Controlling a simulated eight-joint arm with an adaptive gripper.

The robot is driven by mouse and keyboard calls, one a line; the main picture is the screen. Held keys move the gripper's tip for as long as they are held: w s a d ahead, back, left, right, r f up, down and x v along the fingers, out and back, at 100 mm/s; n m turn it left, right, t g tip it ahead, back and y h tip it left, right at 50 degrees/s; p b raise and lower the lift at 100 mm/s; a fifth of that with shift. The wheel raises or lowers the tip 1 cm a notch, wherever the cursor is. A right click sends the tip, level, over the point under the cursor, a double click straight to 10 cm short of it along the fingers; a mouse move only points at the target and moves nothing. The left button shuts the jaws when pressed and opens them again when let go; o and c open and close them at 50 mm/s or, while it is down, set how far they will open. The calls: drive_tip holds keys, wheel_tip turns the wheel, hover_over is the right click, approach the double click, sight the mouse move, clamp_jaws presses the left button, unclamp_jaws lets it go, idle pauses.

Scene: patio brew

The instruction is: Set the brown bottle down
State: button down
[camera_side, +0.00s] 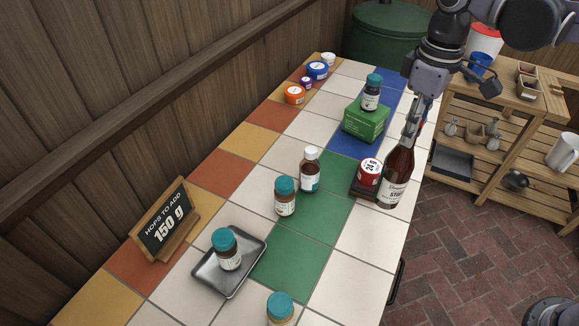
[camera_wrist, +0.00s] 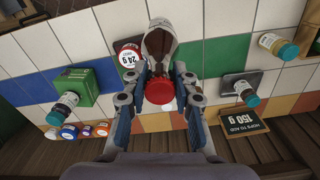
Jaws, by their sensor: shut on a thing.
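The brown bottle (camera_side: 397,172) has a pale label and stands near the right edge of the tiled table, its top leaning a little right in the side view. I cannot tell whether its base touches the tiles. My gripper (camera_side: 412,128) is shut on its neck from above. In the wrist view, the bottle's red cap (camera_wrist: 159,91) sits between the fingers of my gripper (camera_wrist: 162,78), with the label beyond it. The fingers hide part of the neck.
A red tin (camera_side: 369,171) marked 24 g sits close left of the bottle on a dark base. A white-capped bottle (camera_side: 310,172) and a teal-capped jar (camera_side: 285,198) stand further left. A green box (camera_side: 365,124) bears another jar. White tiles (camera_side: 365,228) in front are clear.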

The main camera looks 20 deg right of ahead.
drive_tip(key=w+d+f+m, duration=0.2)
drive_tip(key=w+d+m, duration=0.1)
drive_tip(key=d+m, duration=0.25)
drive_tip(key=w+d+f+m, duration=0.2)
drive_tip(key=w+d+m, duration=0.1)
drive_tip(key=d+m, duration=0.3)
drive_tip(key=w+a+r+n, duration=0.1)
drive_tip(key=w+r+n, duration=0.15)
drive_tip(key=w, duration=0.35)
drive_tip(key=w+a+r+n, duration=0.1)
drive_tip(key=w+r, duration=0.3)
drive_tip(key=w, duration=0.2)
drive_tip(key=w+a+f, duration=0.3)
drive_tip(key=a+f, duration=0.7)
drive_tip(key=shift+w+a+f, duration=0.25)
drive_tip(key=shift+w+a, duration=0.05)
drive_tip(key=shift+f, duration=0.15)
drive_tip(key=c, duration=1.1)
unclamp_jaws()
drive_tip(key=shift+o, duration=0.2)
